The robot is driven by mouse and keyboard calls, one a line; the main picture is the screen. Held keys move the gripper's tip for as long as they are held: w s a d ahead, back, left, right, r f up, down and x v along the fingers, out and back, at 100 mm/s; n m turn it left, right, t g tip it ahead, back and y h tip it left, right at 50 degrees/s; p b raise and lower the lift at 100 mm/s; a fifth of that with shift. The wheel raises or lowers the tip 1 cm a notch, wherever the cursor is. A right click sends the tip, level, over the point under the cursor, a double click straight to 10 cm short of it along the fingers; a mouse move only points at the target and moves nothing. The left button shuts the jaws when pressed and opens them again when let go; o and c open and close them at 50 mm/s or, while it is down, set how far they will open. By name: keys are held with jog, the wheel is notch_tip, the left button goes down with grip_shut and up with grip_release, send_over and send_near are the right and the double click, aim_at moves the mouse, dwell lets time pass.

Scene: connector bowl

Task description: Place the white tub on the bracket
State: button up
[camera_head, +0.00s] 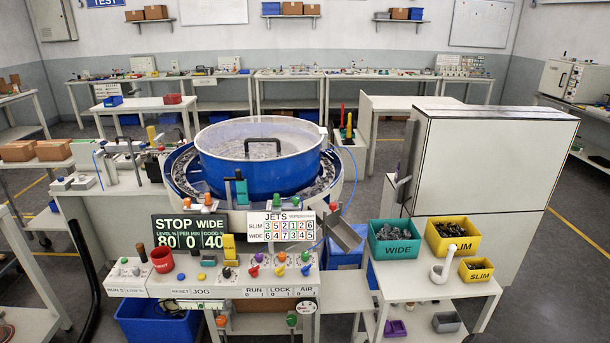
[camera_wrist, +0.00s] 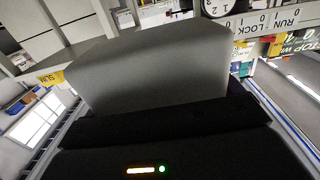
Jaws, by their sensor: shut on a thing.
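In the wrist view, my gripper (camera_wrist: 165,122) is dark and shut on a broad, smooth body that I take to be the white tub (camera_wrist: 155,70). It looks grey in shade and fills the middle of the view. The fingertips and the tub's far side are hidden. My gripper does not show in the head view. I cannot pick out the bracket with certainty. A small white upright piece with a rounded foot (camera_head: 439,268) stands on the right table in the head view.
The right table (camera_head: 400,290) holds a teal WIDE bin (camera_head: 394,250), a large yellow bin (camera_head: 466,246) and a small yellow SLIM bin (camera_head: 477,271). A blue bowl feeder (camera_head: 250,178) stands behind the control panel (camera_head: 135,270). A grey-white cabinet (camera_head: 490,160) stands behind the table.

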jog(key=w+r, duration=0.4)
jog(key=r, duration=0.1)
jog(key=shift+w+r, duration=0.2)
jog(key=shift+r, duration=0.05)
jog(key=s+f, duration=0.4)
jog(key=f, duration=0.1)
jog(key=shift+s+f, duration=0.2)
jog(key=shift+f, duration=0.05)
